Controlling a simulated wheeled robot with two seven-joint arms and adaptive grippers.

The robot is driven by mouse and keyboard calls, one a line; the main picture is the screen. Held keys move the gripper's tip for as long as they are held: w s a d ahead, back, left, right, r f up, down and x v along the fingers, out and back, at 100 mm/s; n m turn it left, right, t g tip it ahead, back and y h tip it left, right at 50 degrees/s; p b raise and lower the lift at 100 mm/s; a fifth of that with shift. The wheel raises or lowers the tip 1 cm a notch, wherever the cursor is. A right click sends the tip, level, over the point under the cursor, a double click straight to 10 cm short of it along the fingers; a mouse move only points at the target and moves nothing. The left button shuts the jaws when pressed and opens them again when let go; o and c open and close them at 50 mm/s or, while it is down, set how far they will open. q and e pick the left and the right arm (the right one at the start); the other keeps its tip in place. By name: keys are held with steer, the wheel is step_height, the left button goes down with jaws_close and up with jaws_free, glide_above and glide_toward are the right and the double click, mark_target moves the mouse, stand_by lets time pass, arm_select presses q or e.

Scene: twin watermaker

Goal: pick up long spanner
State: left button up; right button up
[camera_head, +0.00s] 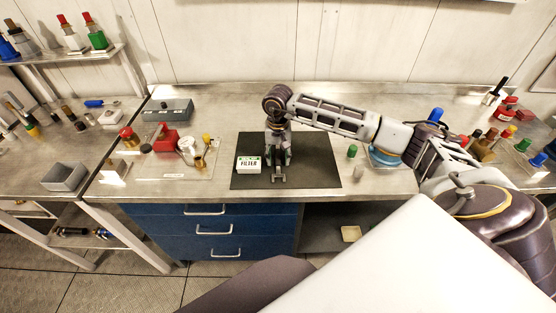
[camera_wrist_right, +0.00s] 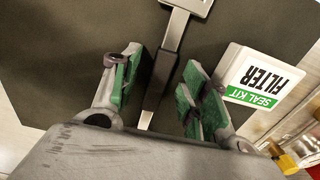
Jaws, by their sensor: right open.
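The long spanner (camera_wrist_right: 172,38) is a grey metal tool lying on the dark mat (camera_head: 320,165). In the right wrist view its wide head is at the top edge and its shaft runs down between my fingers. In the head view only its near end (camera_head: 279,180) shows below the gripper. My right gripper (camera_head: 278,158) points down over the mat. In the wrist view the gripper (camera_wrist_right: 160,85) is open, with green pads on either side of the shaft and a visible gap. My left gripper is out of view.
A white and green filter seal kit box (camera_head: 248,165) stands close left of the gripper. Green (camera_head: 352,151) and blue pieces are right of the mat. A tray with a red part (camera_head: 166,138) is to the left. The mat's right part is clear.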

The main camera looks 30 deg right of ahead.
mark_target(278, 158)
jaws_close()
steer(key=shift+r, duration=0.1)
step_height(278, 158, up, 10)
steer(key=b, duration=0.1)
stand_by(0.8)
stand_by(0.4)
